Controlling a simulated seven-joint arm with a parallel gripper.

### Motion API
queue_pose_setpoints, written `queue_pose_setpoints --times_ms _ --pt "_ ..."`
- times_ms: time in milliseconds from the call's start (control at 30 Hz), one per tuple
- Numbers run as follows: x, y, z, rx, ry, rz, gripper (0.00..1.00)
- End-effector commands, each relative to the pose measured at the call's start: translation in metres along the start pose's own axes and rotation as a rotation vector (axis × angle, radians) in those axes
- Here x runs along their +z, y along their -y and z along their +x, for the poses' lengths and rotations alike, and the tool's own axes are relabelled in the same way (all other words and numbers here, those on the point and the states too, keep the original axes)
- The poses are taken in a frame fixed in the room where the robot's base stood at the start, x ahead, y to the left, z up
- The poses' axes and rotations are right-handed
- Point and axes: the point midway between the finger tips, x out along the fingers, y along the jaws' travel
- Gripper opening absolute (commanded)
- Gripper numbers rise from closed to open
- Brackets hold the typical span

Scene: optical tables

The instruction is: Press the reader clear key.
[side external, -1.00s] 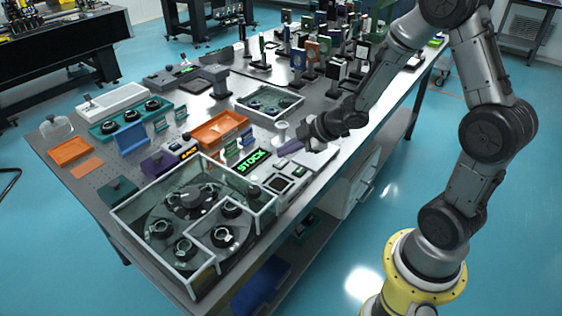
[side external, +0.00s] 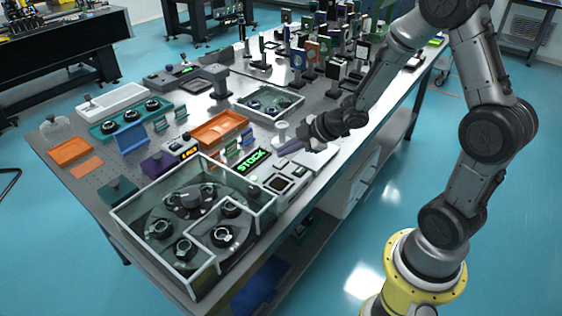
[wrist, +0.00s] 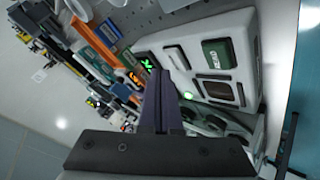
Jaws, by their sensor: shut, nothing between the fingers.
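A pale panel (wrist: 248,48) with keys lies ahead and to the right in the wrist view. I cannot tell which one is the clear key. My gripper (side external: 282,150) is shut and empty, its purple fingers above the bench near the lit STOCK display (side external: 253,161). In the wrist view the closed fingers (wrist: 160,75) point at the panel's near left edge; contact cannot be told.
A clear-walled enclosure (side external: 118,214) with several round mounts stands at the front. A pale box with a black square (side external: 280,183) lies between it and my gripper. An orange tray (side external: 205,140) and a clear-walled tray (side external: 296,108) sit behind. Posts with optics crowd the far bench.

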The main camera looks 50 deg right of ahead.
Motion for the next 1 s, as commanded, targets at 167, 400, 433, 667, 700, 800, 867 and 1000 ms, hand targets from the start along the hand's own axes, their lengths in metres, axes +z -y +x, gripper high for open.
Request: queue_pose_setpoints --times_ms 167,400,433,667,700,800,867,1000 --pt "0.0 0.0 0.0 0.0 0.0 0.0 0.0" --pt "0.0 0.0 0.0 0.0 0.0 0.0 0.0" --pt "0.0 0.0 0.0 0.0 0.0 0.0 0.0" --pt "0.0 0.0 0.0 0.0 0.0 0.0 0.0" --pt "0.0 0.0001 0.0 0.0 0.0 0.0 0.0" --pt "0.0007 0.0009 0.001 -0.001 0.0 0.0 0.0" --pt "0.0017 0.002 0.0022 -0.002 0.0 0.0 0.0" --pt "0.0037 0.0038 0.0053 0.0 0.0 0.001 0.0"
